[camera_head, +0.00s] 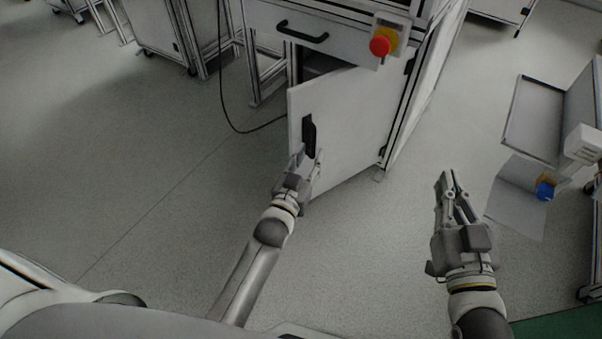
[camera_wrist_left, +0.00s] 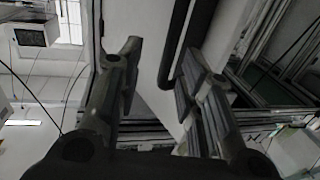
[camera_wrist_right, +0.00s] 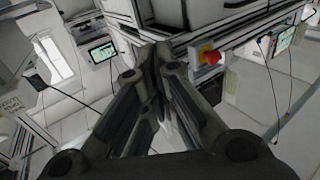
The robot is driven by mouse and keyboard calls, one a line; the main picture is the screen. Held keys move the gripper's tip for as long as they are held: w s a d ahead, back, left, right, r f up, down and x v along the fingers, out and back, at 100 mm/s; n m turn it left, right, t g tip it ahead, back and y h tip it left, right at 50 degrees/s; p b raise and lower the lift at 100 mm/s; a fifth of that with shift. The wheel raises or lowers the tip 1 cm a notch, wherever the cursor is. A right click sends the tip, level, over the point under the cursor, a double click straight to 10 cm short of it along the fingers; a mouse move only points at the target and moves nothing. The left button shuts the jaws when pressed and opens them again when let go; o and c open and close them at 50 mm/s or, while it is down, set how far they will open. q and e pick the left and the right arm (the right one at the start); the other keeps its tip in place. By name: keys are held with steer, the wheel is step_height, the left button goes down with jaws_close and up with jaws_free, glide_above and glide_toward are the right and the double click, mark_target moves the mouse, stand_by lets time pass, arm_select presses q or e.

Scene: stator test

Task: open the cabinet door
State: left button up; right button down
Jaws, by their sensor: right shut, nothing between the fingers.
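The white cabinet door (camera_head: 345,115) stands ajar, hinged on its right side. A dark gap shows above its top edge at the left. Its black upright handle (camera_head: 309,137) is near the door's free edge. My left gripper (camera_head: 309,156) is at the handle's lower end with its fingers apart. In the left wrist view the black handle bar (camera_wrist_left: 186,40) runs close beside the right finger of the left gripper (camera_wrist_left: 163,52); I cannot tell whether they touch. My right gripper (camera_head: 448,178) is shut and empty, right of the door and apart from it.
Above the door is a drawer with a black handle (camera_head: 302,32). A red emergency button (camera_head: 381,46) sits on the cabinet's upper right. A black cable (camera_head: 231,115) hangs left of the door. Equipment (camera_head: 535,115) stands at the right. The floor left of the door is clear.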

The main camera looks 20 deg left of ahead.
arm_select(q)
steer(key=s, duration=0.6)
steer(key=shift+s+a, duration=0.15)
steer(key=shift+a, duration=0.15)
